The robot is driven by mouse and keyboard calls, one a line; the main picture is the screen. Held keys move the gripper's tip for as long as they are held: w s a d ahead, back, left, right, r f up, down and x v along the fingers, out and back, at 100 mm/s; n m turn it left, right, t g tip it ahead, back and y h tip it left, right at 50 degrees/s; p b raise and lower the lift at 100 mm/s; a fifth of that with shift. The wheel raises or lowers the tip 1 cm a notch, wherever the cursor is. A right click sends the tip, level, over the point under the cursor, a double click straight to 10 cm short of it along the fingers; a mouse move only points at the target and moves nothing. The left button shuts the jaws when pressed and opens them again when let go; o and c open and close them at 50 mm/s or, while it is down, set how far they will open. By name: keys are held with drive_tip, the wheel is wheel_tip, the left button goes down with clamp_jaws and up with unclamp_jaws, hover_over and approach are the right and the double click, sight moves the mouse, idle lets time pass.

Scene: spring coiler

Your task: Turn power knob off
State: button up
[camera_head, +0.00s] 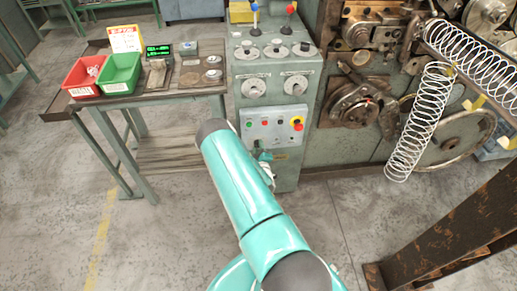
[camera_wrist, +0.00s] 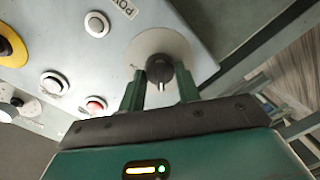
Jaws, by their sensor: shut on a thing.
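The power knob (camera_wrist: 160,69) is a small black knob on a pale round plate, on the grey control panel (camera_wrist: 205,55) in the wrist view. A white mark on it points down in that picture, toward my palm. My gripper (camera_wrist: 160,76) has its two green fingers on either side of the knob and is shut on it. In the head view my gripper (camera_head: 263,157) is at the lower left of the panel face (camera_head: 283,132), partly behind my teal arm. The knob cannot be made out there.
An emergency stop (camera_head: 297,123) and several push buttons (camera_wrist: 96,104) sit close by on the panel. A side table (camera_head: 150,98) with a red bin (camera_head: 86,77) and a green bin (camera_head: 120,73) stands left. The spring coiler (camera_head: 350,100) stands right, a rusty beam (camera_head: 450,240) nearer.

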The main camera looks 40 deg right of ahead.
drive_tip(key=shift+s, duration=0.1)
drive_tip(key=o, duration=1)
drive_tip(key=shift+c, duration=0.2)
drive_tip(key=v, duration=1.3)
drive_tip(key=shift+s+a, duration=0.25)
drive_tip(key=shift+s, duration=0.05)
